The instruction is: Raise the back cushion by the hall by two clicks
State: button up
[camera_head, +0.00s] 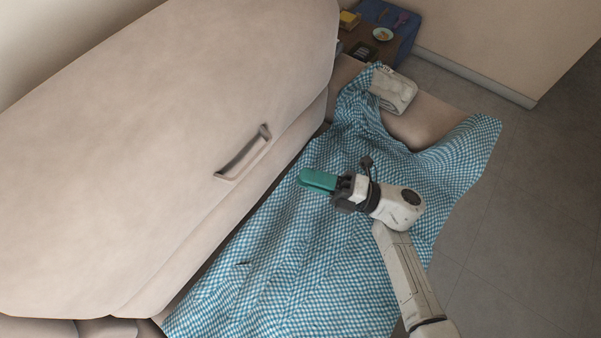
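A large beige back cushion (150,140) fills the left and upper middle of the head view. A beige handle (243,155) is fixed to its front face near the lower right edge. My gripper (303,178), with teal fingers, is to the right of and a little below the handle, apart from it in the picture. It appears over the blue-and-white checked cloth. The fingers overlap in this view, so I cannot tell if they are open or shut. No held thing shows.
The checked cloth (300,270) lies rumpled over the seat. A folded pale cloth (394,90) lies at the seat's far end. Beyond stands a low table with a blue cover (404,28), a plate (383,34) and other items. Grey tiled floor (530,220) is clear on the right.

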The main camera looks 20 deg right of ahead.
jog(key=shift+w+d, duration=0.1)
dwell(0.5)
jog(key=w+d+r+m+t+h+p, duration=0.1)
jog(key=w+d+r+m+t+h, duration=0.15)
jog(key=d+m+h, duration=0.75)
jog(key=w+d+r+m+t+h+p, duration=0.2)
jog(key=d+m+t+h, duration=0.2)
jog(key=d+m+h, duration=0.55)
jog(key=s+d+f+m+g+h, duration=0.3)
jog(key=s+d+f+m+g, duration=0.1)
jog(key=s+m+g, duration=0.25)
jog(key=s+a+f+m+g+y, duration=0.1)
jog(key=s+a+g, duration=0.2)
jog(key=s, duration=0.3)
jog(key=s+a+f+m+g+y+p, duration=0.1)
jog(key=s+a+m+g+y, duration=0.1)
jog(key=s, duration=0.4)
jog(key=s+a+f+m+g+y+p, duration=0.1)
jog(key=s+a+g+y, duration=0.1)
jog(key=s+a+g, duration=0.2)
jog(key=shift+s+a+f+m+g, duration=0.35)
jog(key=shift+s+g, duration=0.25)
jog(key=shift+s, duration=0.55)
jog(key=shift+d, duration=0.1)
